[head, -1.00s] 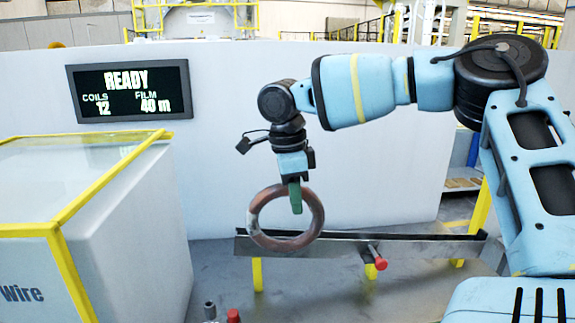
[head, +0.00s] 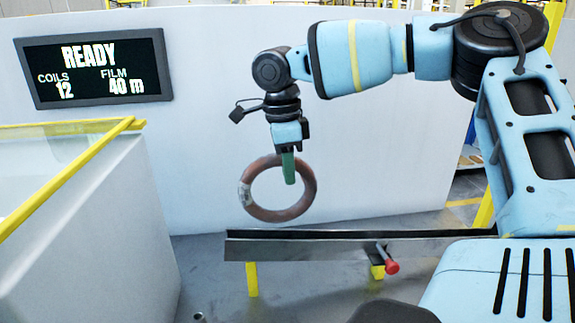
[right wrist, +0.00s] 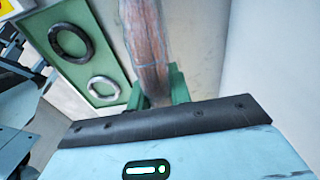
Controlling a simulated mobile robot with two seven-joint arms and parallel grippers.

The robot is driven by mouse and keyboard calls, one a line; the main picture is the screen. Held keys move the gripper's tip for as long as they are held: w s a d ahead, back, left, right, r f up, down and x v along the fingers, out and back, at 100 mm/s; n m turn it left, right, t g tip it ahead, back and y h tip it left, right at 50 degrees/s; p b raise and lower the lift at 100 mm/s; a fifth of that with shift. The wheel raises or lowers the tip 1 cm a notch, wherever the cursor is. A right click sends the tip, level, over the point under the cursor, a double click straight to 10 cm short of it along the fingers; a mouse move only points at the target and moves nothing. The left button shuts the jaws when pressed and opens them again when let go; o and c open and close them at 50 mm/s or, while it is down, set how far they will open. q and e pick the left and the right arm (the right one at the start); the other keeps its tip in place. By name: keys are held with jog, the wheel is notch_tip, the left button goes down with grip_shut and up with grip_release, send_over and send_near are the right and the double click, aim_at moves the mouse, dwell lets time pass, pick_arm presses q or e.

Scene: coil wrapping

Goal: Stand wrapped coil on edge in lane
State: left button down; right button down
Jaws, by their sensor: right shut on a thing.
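My right gripper (head: 289,168) is shut on the copper-brown coil (head: 306,196) at its upper rim. The coil hangs upright, its ring face showing in the head view, with a pale patch on its left side. In the right wrist view the coil (right wrist: 147,40) sits between the green fingers (right wrist: 158,92) and has a clear, shiny film on it. The lane (head: 340,246) is a long grey metal channel. In the head view the coil's bottom shows just above the lane's left part, with a small gap. My left gripper is not in view.
A red-handled lever (head: 391,267) sticks out of the lane's front. A yellow-edged bin (head: 90,190) stands at the left. A READY screen (head: 93,68) hangs on the pale wall behind. The right wrist view shows a green board (right wrist: 85,55) with two rings.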

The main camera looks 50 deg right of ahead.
aim_at(287, 210)
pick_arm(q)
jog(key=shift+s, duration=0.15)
pick_arm(e)
jog(key=shift+r, duration=0.15)
jog(key=shift+a, duration=0.1)
jog(key=shift+w+f, duration=0.1)
jog(key=shift+f, duration=0.8)
jog(key=shift+f+b, duration=0.75)
jog(key=shift+f, duration=0.9)
jog(key=shift+f+b, duration=0.45)
jog(key=shift+f, duration=0.85)
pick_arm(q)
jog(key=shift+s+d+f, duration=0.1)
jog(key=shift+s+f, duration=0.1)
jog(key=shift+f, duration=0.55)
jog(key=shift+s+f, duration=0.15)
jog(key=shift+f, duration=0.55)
pick_arm(e)
jog(key=shift+f, duration=0.5)
pick_arm(q)
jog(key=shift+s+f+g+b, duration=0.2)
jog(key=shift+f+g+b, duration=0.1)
jog(key=shift+b, duration=0.1)
pick_arm(e)
jog(key=shift+f, duration=0.65)
jog(key=c, duration=1.2)
grip_release()
